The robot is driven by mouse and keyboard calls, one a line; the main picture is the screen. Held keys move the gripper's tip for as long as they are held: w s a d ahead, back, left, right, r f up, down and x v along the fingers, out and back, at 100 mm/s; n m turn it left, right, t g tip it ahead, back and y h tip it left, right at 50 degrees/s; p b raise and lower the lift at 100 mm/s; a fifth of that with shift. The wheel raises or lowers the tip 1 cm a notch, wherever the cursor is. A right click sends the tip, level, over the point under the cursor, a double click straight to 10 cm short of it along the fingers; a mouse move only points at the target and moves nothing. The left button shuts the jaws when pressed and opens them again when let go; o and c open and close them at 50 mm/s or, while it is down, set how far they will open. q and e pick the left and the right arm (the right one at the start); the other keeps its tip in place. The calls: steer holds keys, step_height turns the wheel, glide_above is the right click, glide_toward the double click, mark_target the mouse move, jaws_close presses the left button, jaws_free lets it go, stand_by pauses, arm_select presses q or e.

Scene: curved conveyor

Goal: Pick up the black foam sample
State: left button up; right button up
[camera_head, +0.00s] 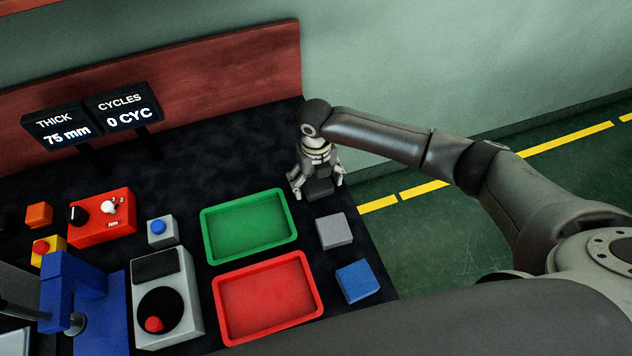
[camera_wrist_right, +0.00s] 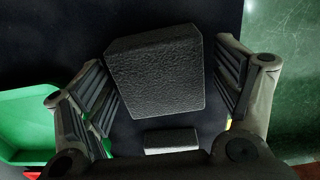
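The black foam sample (camera_head: 319,188) is a dark block near the far right of the black bench top. My right gripper (camera_head: 317,184) is right over it, with one finger on either side. In the right wrist view the black foam sample (camera_wrist_right: 155,75) lies between the spread finger pads of my right gripper (camera_wrist_right: 165,90). A gap shows at the right pad; at the left pad I cannot tell whether it touches. The block appears to rest on the bench. My left gripper is not in view.
A grey block (camera_head: 334,231) and a blue block (camera_head: 357,281) lie in front of the black one. A green tray (camera_head: 204,239) and a red tray (camera_head: 220,310) are to the left. Control boxes, displays (camera_head: 93,117) and a blue machine (camera_head: 100,300) stand further left. A red backboard (camera_head: 200,85) rises behind.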

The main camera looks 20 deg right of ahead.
steer(key=c, duration=0.6)
steer(key=shift+o, duration=0.2)
steer(key=shift+r, duration=0.1)
steer(key=shift+w+r, duration=0.1)
steer(key=shift+r, duration=0.45)
steer(key=s+a+r, duration=0.1)
steer(key=r, duration=0.1)
steer(key=s+r, duration=0.1)
steer(key=r, duration=0.1)
steer(key=s+a+r, duration=0.1)
steer(key=r, duration=0.2)
steer(key=shift+s+a, duration=0.25)
steer(key=shift+a, duration=0.1)
steer(key=s+a+r+b, duration=0.1)
steer(key=s+a+r, duration=0.3)
steer(key=s, duration=0.3)
steer(key=shift+s+a+r, duration=0.4)
steer(key=shift+a, duration=0.5)
